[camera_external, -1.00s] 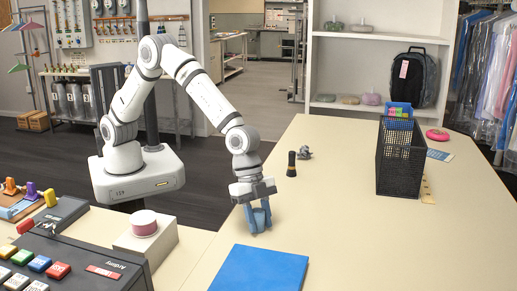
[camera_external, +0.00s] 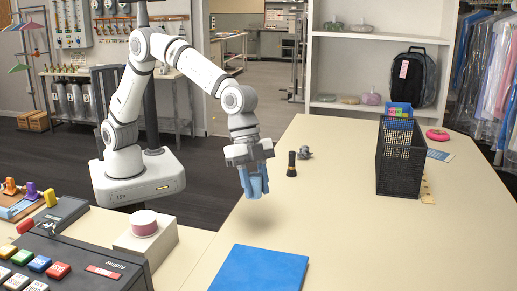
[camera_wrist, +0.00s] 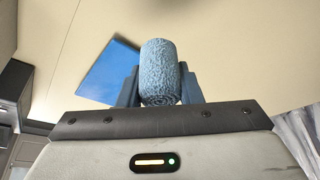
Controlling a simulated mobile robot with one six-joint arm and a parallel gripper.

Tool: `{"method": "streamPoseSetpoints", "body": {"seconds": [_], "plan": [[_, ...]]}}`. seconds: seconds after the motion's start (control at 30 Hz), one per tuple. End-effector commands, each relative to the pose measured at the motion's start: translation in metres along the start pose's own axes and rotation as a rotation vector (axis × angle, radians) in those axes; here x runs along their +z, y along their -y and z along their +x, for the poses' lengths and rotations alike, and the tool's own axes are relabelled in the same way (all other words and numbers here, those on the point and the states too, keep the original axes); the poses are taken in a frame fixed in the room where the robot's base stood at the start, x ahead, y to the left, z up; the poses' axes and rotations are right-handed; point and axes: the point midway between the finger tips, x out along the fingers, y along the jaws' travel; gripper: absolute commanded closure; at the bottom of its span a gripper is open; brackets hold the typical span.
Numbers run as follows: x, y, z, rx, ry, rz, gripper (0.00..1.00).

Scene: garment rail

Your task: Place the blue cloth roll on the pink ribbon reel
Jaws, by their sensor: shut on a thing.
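The blue cloth roll (camera_wrist: 159,68) is fuzzy and upright between my fingers in the wrist view. My gripper (camera_external: 254,190) is shut on the roll, which is partly hidden by the fingers in the external view. It holds the roll above the table, with a soft shadow below. The pink ribbon reel (camera_external: 144,223) sits on a pale block (camera_external: 165,246) to the left of and below my gripper. The reel has a whitish top and is apart from the roll.
A flat blue pad (camera_external: 258,270) lies on the table in front of my gripper. A black flashlight (camera_external: 291,165) stands to the right, beside a small grey object (camera_external: 305,153). A black mesh basket (camera_external: 400,160) is farther right. A button console (camera_external: 75,262) is at left.

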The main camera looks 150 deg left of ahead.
Motion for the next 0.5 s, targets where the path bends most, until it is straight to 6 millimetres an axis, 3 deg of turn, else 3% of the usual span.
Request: {"method": "streamPoseSetpoints", "body": {"seconds": [0.17, 0.27, 0.4, 0.5], "plan": [[-0.016, -0.065, -0.022, 0.044, -0.004, 0.108, 0.89], [-0.024, -0.115, -0.041, 0.078, -0.005, 0.192, 0.89], [-0.026, -0.181, -0.068, 0.126, -0.005, 0.307, 0.89], [-0.023, -0.219, -0.085, 0.155, -0.004, 0.377, 0.89]]}}
